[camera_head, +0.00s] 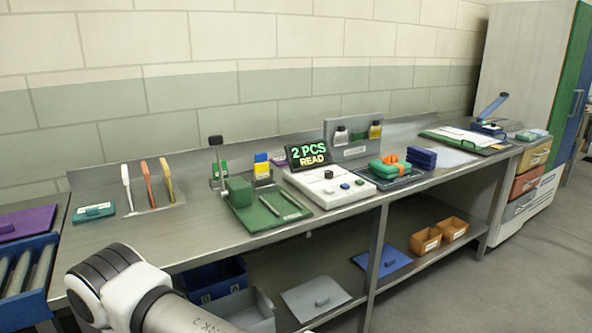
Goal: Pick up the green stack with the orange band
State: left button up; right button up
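The green stack (378,171) with an orange band (390,158) sits on a dark tray (386,184) on the steel bench, right of the white scale. The band forms a raised orange knot or loop on top of the stack. A dark blue stack (422,158) lies just behind and to the right of it. Neither of my grippers is in view. Only a white and black link of one of my arms shows at the bottom left, far from the stack.
The bench (140,233) holds a white scale (330,188) with a sign reading "2 PCS READ", a green mat (263,222) with a green block, and upright brushes at left. Bins, brown boxes (425,240) and a blue board stand on the lower shelf. A drawer cabinet (530,180) is at right.

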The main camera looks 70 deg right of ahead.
aim_at(390, 166)
jog(key=z, duration=2.75)
